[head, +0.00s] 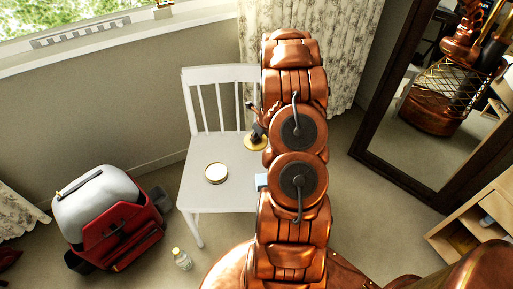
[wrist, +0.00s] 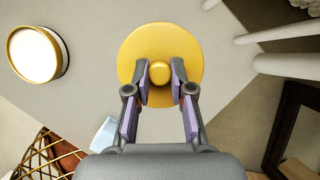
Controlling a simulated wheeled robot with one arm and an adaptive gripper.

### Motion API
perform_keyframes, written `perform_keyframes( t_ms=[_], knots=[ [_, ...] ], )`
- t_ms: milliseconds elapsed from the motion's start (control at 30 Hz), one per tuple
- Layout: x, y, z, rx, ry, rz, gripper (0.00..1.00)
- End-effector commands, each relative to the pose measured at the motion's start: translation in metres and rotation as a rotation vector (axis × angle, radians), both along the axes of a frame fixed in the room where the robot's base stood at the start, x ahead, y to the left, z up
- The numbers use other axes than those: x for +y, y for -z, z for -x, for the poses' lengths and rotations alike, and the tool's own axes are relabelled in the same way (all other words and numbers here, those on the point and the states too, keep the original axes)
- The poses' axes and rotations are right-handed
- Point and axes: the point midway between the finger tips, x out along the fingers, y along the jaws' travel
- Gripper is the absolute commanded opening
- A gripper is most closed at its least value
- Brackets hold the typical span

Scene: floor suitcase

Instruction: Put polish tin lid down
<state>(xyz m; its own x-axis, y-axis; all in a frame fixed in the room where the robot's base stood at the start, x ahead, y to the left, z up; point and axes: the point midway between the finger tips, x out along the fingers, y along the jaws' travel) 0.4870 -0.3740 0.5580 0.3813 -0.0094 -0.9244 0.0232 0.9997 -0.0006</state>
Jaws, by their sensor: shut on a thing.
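The polish tin lid (wrist: 160,38) is a round yellow disc with a knob in its middle. My gripper (wrist: 160,73) is shut on that knob, with a finger pad on each side. In the head view the lid (head: 256,146) shows at the chair seat's right side, partly behind my arm, and my gripper (head: 257,133) is just above it. Whether the lid touches the seat I cannot tell. The open polish tin (head: 216,173), gold-rimmed with a pale top, stands on the seat to the left; it also shows in the wrist view (wrist: 38,54).
The white chair (head: 195,195) has bare seat around the tin, and a backrest behind. A light blue item (head: 262,181) lies near the seat's right edge. A red and grey suitcase (head: 115,220) and a small bottle (head: 182,259) are on the floor. A dark-framed mirror (head: 425,100) stands right.

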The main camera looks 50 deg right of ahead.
Motion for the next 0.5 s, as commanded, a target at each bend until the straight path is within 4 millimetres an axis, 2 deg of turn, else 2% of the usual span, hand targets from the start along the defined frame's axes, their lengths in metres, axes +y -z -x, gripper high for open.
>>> perform_keyframes(
  t_ms=[33, 233, 500],
  knots=[
    [0.001, 0.010, 0.000, 0.001, 0.000, -0.002, 0.00],
    [0.001, 0.024, -0.001, -0.002, -0.001, -0.003, 0.00],
    [0.001, 0.055, -0.001, -0.002, -0.002, -0.001, 0.00]
  ],
)
